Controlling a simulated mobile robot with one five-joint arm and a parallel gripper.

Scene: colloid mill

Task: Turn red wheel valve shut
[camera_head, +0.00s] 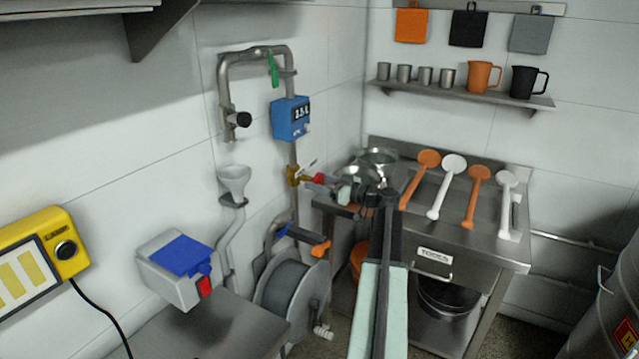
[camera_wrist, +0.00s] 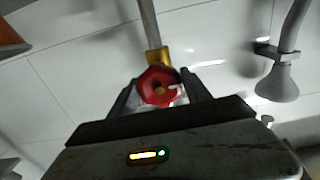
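In the head view the red wheel (camera_head: 318,178) is a small red patch right of the brass fitting (camera_head: 293,175), partly hidden by my gripper (camera_head: 335,186), which reaches in from the right.
A blue meter (camera_head: 291,119) sits on the pipe above the valve. A grey funnel (camera_head: 234,181) is on the left and a hose reel (camera_head: 292,291) below. A steel table (camera_head: 480,243) with orange and white ladles stands on the right.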

